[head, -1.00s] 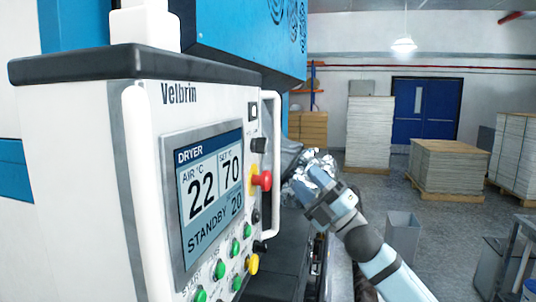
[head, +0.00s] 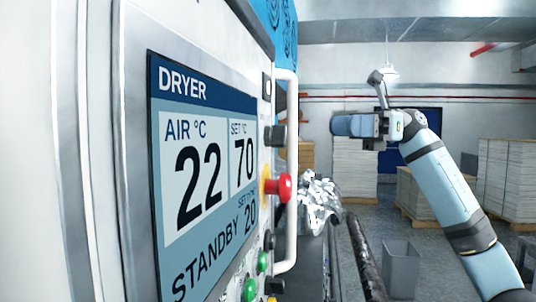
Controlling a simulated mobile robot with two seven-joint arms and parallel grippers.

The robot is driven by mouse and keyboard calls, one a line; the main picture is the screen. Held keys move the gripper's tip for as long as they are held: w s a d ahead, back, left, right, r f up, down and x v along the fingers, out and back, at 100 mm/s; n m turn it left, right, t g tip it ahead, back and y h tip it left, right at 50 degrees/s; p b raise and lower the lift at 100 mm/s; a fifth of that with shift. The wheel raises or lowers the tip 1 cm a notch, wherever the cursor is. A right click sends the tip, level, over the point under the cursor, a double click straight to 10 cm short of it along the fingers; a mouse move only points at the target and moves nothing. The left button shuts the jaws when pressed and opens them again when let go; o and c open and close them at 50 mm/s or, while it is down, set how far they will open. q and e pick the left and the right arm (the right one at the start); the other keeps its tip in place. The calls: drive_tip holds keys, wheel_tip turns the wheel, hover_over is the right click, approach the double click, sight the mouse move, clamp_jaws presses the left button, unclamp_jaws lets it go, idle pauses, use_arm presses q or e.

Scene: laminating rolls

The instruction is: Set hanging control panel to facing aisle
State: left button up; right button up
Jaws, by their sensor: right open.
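The control panel (head: 265,100) is a white box with a "DRYER" screen (head: 205,160), large at the left and seen at a slant. A white vertical handle (head: 291,170) runs along its right edge. A red mushroom button (head: 284,187) and several green and dark buttons sit beside the screen. My right gripper (head: 380,80) is raised to the right of the panel, apart from the handle, and points upward. It is open and holds nothing that I can see. My left gripper is out of view. The panel's mount is out of view.
Crumpled silvery film (head: 317,200) lies beyond the handle, near a long dark roller (head: 366,260). A grey bin (head: 400,268) stands on the floor. Open floor lies between.

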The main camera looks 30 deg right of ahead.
sight(283, 125)
use_arm(q)
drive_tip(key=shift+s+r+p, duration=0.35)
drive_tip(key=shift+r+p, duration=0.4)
drive_tip(key=shift+p, duration=0.2)
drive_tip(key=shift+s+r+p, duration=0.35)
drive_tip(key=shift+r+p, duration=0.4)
drive_tip(key=shift+p, duration=0.2)
use_arm(e)
drive_tip(key=shift+w+a, duration=0.1)
drive_tip(key=shift+a, duration=6.9)
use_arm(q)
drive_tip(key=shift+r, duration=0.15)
use_arm(e)
clamp_jaws()
